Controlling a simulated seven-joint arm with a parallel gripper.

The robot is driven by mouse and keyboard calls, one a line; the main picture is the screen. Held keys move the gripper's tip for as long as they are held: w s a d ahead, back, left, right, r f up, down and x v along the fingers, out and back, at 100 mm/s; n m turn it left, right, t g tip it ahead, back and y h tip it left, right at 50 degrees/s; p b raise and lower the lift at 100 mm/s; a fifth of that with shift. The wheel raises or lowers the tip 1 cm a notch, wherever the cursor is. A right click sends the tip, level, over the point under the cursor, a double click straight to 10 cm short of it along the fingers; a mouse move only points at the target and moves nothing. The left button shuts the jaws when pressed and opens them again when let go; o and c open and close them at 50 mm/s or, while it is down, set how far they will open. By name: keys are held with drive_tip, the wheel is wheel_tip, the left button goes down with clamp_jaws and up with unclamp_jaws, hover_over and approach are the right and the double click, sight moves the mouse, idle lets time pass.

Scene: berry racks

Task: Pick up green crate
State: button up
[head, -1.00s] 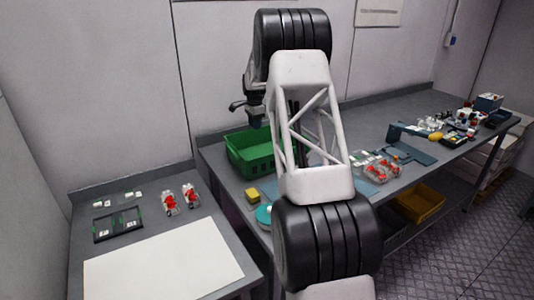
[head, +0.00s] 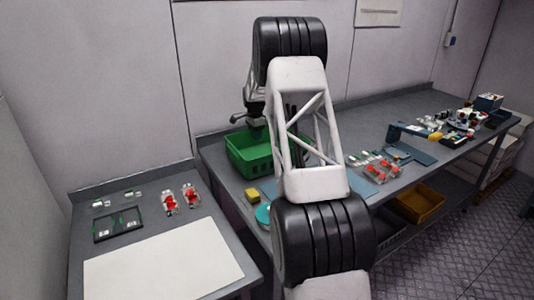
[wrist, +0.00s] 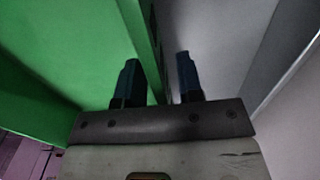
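The green crate (head: 252,166) stands on the grey workbench, near the back wall and left of my arm. My gripper (head: 257,133) is at the crate's back side, fingers pointing down, partly hidden behind my arm in the head view. In the wrist view the crate (wrist: 70,50) fills the left side. The two dark fingers of my gripper (wrist: 160,76) are apart, with the crate's wall edge between them. The left finger is on the green inner side and the right finger is on the outer side. A gap shows beside the right finger.
A yellow sponge-like block (head: 252,195) and a teal round item (head: 263,215) lie in front of the crate. Berry punnets (head: 378,170) and a blue device (head: 415,145) are to the right. A lower table with a white sheet (head: 165,262) is at left.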

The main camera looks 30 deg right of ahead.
drive_tip(key=shift+f, duration=0.3)
drive_tip(key=shift+c, duration=0.5)
clamp_jaws()
drive_tip(key=shift+r, duration=0.1)
